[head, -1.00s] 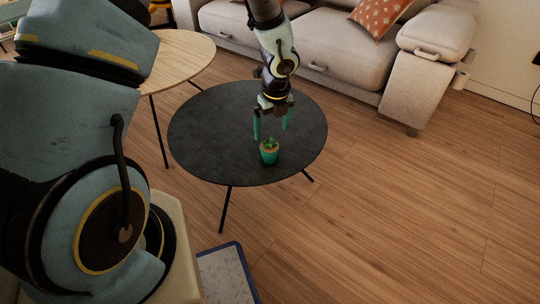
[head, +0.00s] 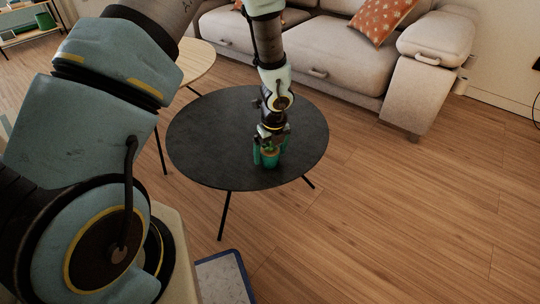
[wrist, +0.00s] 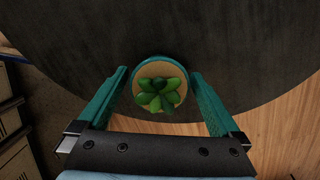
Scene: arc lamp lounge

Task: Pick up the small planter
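The small planter (head: 270,160) is a teal pot with a green succulent in it. It stands upright on the dark round table (head: 210,140), near its front edge. My gripper (head: 266,158) is down at the planter with its two green fingers around it. In the wrist view the planter (wrist: 159,84) sits between the fingertips of my gripper (wrist: 159,75). A gap shows between the pot and each finger, so the gripper is open. The lower part of the pot is hidden from the wrist view.
A light wooden table (head: 198,66) stands behind the dark table on the left. A beige sofa (head: 335,55) with an orange cushion (head: 381,18) is at the back. The rest of the dark tabletop is clear. Bare wood floor (head: 410,220) lies to the right.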

